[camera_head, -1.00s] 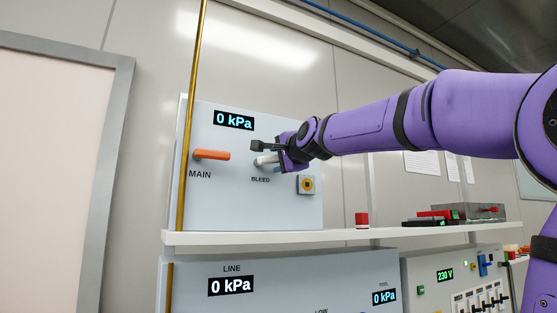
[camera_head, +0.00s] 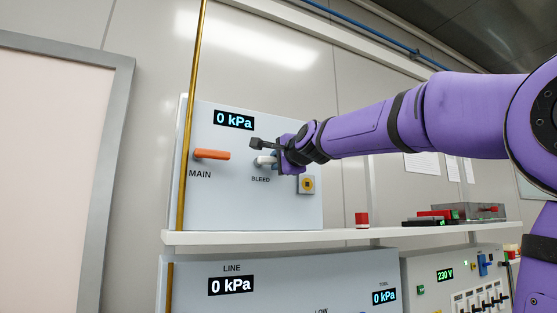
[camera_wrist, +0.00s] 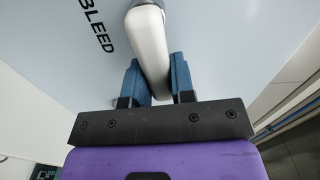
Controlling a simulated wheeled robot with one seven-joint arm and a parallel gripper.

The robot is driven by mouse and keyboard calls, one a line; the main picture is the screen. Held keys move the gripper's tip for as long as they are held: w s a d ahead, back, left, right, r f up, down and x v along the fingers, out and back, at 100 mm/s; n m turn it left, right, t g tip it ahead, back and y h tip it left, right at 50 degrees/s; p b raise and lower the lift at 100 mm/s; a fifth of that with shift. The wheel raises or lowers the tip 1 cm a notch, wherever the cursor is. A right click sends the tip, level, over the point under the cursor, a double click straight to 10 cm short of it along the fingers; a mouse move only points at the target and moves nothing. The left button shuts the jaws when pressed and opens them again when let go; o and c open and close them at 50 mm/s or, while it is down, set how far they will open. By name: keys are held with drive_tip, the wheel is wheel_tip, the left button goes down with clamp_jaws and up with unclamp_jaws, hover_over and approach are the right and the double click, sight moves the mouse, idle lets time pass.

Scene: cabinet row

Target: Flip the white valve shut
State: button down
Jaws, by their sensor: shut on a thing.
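The white valve handle (camera_head: 265,160) sticks out of the upper panel above the label BLEED, pointing roughly sideways. In the wrist view the white handle (camera_wrist: 150,42) runs down between the two blue fingers of my gripper (camera_wrist: 154,82). The fingers are on either side of the handle, and my gripper is shut on it. In the head view my gripper (camera_head: 277,161) is at the handle's right part and hides some of it. The display above the valves (camera_head: 234,120) reads 0 kPa.
An orange MAIN handle (camera_head: 212,154) lies sideways to the left. A yellow button box (camera_head: 306,184) sits just right of and below my gripper. A brass pipe (camera_head: 189,120) runs along the panel's left edge. A white shelf (camera_head: 270,237) lies below, with a red block (camera_head: 361,219) on it.

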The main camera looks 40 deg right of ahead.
drive_tip(key=shift+f+m, duration=0.25)
drive_tip(key=shift+m, duration=0.35)
drive_tip(key=c, duration=1)
unclamp_jaws()
drive_tip(key=shift+o, duration=0.2)
drive_tip(key=shift+s, duration=0.1)
drive_tip(key=v, duration=1)
drive_tip(key=shift+s, duration=0.3)
drive_tip(key=shift+a, duration=0.1)
